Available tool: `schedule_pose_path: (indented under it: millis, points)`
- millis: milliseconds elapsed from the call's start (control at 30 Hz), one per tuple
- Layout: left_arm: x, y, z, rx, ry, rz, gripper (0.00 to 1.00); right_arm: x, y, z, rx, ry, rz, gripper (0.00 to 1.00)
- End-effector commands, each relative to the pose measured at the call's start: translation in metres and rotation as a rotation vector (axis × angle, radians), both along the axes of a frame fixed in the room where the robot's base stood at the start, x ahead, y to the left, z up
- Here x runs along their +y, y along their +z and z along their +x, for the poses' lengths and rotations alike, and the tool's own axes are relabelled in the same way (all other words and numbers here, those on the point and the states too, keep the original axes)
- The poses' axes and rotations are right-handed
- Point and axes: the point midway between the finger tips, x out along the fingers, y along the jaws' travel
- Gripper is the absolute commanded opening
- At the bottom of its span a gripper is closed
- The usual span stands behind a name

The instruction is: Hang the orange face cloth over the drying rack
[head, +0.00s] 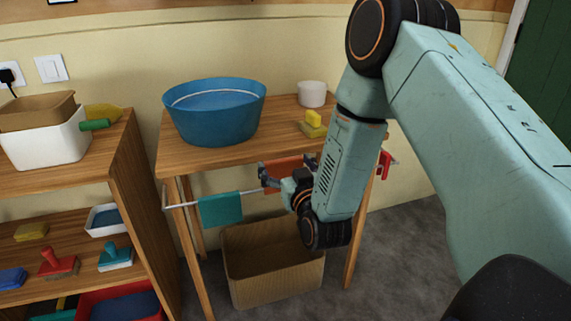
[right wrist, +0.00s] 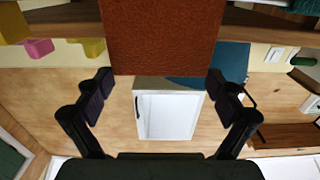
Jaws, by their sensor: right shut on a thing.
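The orange face cloth (head: 287,167) is at the front edge of the wooden table, partly hidden by my right gripper (head: 284,176). In the right wrist view the cloth (right wrist: 160,38) is a flat rust-orange sheet between the fingertips of my right gripper (right wrist: 162,90), which is shut on it. The drying rack is a pale rail (head: 180,206) along the table front, with a teal cloth (head: 220,209) over its left part. My arm hides part of the rail, and I cannot tell whether the orange cloth touches it. My left gripper is not in view.
On the table (head: 275,143) stand a blue basin (head: 215,125), a white cup (head: 312,94) and yellow blocks (head: 314,124). A brown basket (head: 270,285) is on the floor below. A red item (head: 385,164) is at the rail's right end. Loaded shelves (head: 125,165) stand left.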

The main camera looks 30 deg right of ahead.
Motion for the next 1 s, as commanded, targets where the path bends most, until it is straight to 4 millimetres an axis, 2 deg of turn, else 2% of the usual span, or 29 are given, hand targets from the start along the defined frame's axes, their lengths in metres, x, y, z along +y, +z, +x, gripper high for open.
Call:
schedule_pose_path:
  millis: [400,800,1000]
  points:
    - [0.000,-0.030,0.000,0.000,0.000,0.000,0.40,0.000,-0.031,0.000,-0.001,0.000,0.000,0.63]
    - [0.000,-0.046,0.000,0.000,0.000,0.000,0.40,0.000,-0.056,0.000,-0.001,0.000,0.000,0.63]
    - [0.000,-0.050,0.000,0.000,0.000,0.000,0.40,0.000,-0.062,0.000,-0.002,0.000,0.000,0.63]
